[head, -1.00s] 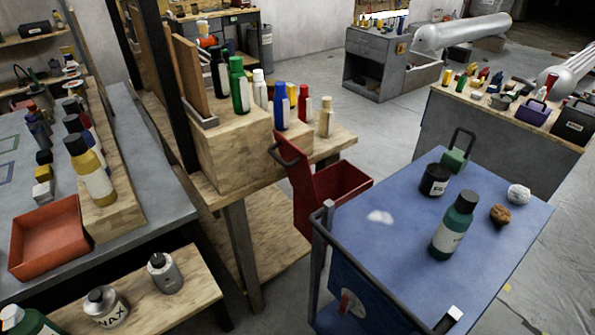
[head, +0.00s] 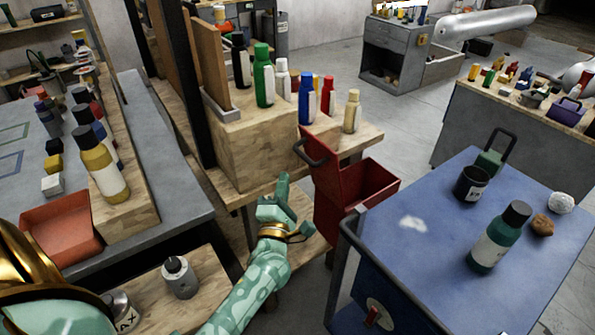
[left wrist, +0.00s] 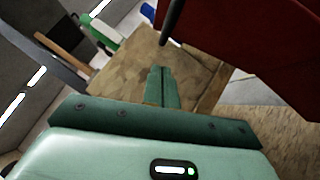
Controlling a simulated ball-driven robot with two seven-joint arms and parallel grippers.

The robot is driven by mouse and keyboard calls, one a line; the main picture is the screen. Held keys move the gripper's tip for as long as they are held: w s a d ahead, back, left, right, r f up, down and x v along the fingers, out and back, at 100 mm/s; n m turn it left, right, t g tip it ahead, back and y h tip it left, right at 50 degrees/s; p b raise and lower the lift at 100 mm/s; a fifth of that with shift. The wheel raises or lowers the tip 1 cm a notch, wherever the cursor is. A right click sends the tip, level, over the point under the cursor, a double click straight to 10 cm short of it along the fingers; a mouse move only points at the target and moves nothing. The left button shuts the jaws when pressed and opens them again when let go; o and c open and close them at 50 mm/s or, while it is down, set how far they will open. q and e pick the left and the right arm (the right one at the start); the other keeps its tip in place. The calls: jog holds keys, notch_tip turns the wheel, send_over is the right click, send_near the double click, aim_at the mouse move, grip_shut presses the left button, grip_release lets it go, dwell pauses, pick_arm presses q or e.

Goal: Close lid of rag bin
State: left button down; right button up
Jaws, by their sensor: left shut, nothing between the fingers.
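The red rag bin (head: 366,187) stands between the wooden bench and the blue cart. Its red lid (head: 324,178) is open, standing raised on the left side with a dark bar handle (head: 312,150) at its top. My left gripper (head: 285,184) is shut and empty, left of the lid and a little below the handle, apart from it in the head view. In the left wrist view the closed fingers (left wrist: 161,76) point at the bench wood, with a red panel (left wrist: 262,45) and a dark bar (left wrist: 172,20) beyond. My right gripper is not seen.
The blue cart (head: 400,265) stands close on the bin's right, carrying a green bottle (head: 499,238), a black cup (head: 471,183) and other small items. The wooden bench block (head: 255,150) with several bottles is behind the gripper.

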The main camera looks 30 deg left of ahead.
pick_arm(q)
jog(key=w, duration=0.1)
jog(key=w+r, duration=0.1)
jog(key=w+d, duration=0.1)
jog(key=w, duration=0.1)
jog(key=shift+r, duration=0.4)
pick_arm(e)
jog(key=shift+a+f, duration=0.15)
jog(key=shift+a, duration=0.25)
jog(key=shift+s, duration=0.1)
